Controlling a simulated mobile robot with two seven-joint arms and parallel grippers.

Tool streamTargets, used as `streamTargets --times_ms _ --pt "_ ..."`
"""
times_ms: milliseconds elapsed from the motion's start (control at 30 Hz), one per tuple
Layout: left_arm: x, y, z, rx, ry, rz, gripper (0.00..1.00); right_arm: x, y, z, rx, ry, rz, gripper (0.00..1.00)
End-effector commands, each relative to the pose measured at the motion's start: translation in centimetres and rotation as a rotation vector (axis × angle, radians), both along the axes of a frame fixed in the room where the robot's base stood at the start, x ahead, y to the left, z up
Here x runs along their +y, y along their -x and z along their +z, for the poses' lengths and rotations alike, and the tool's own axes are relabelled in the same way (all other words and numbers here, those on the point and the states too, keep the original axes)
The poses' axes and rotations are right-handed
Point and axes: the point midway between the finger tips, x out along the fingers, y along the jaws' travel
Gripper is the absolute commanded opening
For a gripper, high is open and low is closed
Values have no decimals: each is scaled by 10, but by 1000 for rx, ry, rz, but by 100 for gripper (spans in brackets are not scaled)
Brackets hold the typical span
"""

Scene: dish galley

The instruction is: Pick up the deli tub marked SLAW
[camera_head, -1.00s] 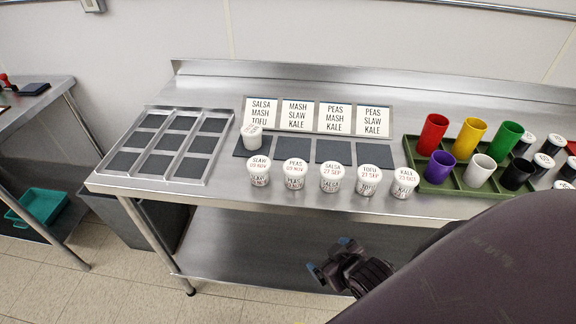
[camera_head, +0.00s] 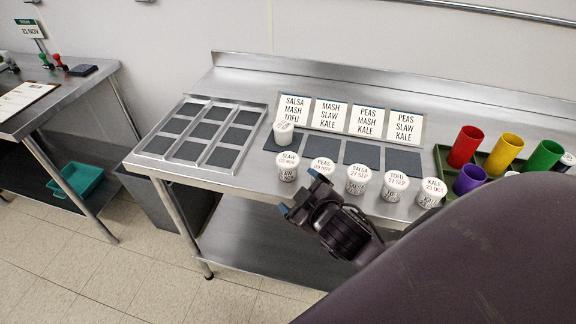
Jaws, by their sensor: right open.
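The deli tub marked SLAW (camera_head: 287,167) stands upright near the front edge of the steel table, at the left end of a row of white lidded tubs. My right gripper (camera_head: 299,192) is open and empty, just in front of the table edge. Its fingertips, with blue tips, are close below and to the right of the SLAW tub, apparently apart from it. The gripper partly hides the PEAS tub (camera_head: 322,166). My left gripper is not in view.
Tubs marked SALSA (camera_head: 357,179), TOFU (camera_head: 395,186) and KALE (camera_head: 431,192) continue the row rightward. Another tub (camera_head: 283,132) stands behind on a dark mat. Label cards (camera_head: 328,115) stand at the back. A divided tray (camera_head: 150,146) lies left; a green rack (camera_head: 442,160) with coloured cups stands right.

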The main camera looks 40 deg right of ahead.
Motion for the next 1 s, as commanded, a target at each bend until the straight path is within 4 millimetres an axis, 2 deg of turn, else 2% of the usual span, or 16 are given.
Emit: streamTargets --times_ms 133,233,400,500,633,767,867,1000 --pt "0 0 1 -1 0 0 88 17 -35 46 -225 166 143 92" --pt "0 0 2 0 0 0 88 40 -55 81 -414 315 285 92" --pt "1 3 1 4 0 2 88 88 -69 126 -713 579 567 92" --pt "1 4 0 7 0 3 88 117 -69 140 -865 740 752 92" --pt "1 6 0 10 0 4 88 148 -62 142 -1026 957 1015 92" --pt "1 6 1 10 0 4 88 165 -54 128 -1132 1180 1303 92" --pt "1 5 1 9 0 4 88 165 -51 110 -1165 1350 1539 92" --pt "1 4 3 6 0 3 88 143 -55 82 -1121 1584 1887 92"
